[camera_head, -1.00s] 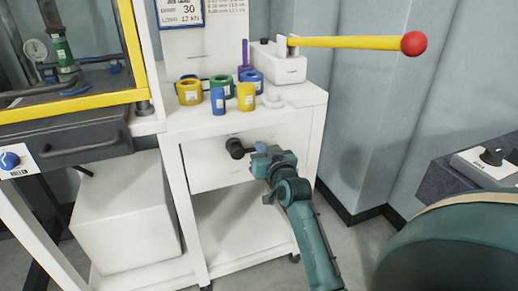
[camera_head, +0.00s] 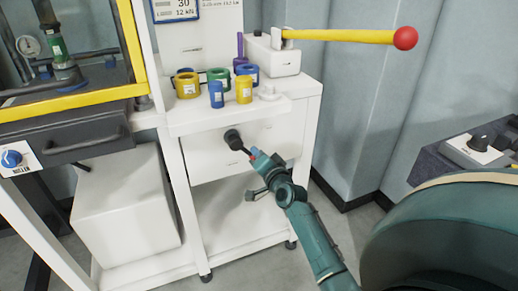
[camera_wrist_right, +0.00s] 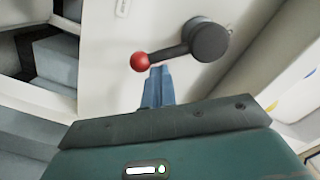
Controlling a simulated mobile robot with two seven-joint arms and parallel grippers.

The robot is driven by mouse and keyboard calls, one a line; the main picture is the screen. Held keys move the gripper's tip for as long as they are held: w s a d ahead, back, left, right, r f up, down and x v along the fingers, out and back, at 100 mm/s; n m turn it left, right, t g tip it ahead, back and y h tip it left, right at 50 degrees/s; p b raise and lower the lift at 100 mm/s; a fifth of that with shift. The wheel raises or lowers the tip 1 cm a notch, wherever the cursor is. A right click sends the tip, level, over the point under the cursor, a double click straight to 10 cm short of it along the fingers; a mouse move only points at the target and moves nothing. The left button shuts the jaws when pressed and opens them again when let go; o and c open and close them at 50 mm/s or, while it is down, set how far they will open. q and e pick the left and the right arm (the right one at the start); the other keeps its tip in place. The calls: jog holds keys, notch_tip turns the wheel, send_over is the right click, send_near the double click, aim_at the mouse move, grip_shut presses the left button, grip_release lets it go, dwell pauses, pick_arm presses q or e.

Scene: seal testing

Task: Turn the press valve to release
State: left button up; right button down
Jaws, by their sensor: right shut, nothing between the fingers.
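The press valve is a round black hub (camera_head: 232,138) on the front panel of the white cart, with a short black lever ending in a red ball. In the head view the lever points down and to the right. In the right wrist view the hub (camera_wrist_right: 208,40) is at upper right and the red ball (camera_wrist_right: 139,61) is left of it. My right gripper (camera_head: 255,153) is shut and empty, its blue fingertips (camera_wrist_right: 157,72) right at the ball; I cannot tell whether they touch. My left gripper is out of view.
Several coloured rings and cylinders (camera_head: 216,95) stand on the cart top. A yellow pump handle (camera_head: 340,36) with a red ball juts right above. The yellow-framed press (camera_head: 72,100) is at left, above a white box (camera_head: 125,200). A grey box with a black knob (camera_head: 478,143) is at right.

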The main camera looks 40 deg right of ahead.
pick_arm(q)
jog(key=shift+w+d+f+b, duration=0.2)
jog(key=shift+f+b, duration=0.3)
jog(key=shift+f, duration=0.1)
pick_arm(e)
jog(key=a+f+m, duration=0.1)
jog(key=m, duration=0.1)
jog(key=a+f+m, duration=0.1)
jog(key=m, duration=0.2)
jog(key=a+m, duration=0.1)
jog(key=m, duration=0.1)
jog(key=shift+w+a+f+m, duration=0.2)
jog(key=shift+w+f+m, duration=0.2)
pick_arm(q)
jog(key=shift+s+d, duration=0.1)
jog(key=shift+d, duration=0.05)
pick_arm(e)
jog(key=shift+d, duration=0.1)
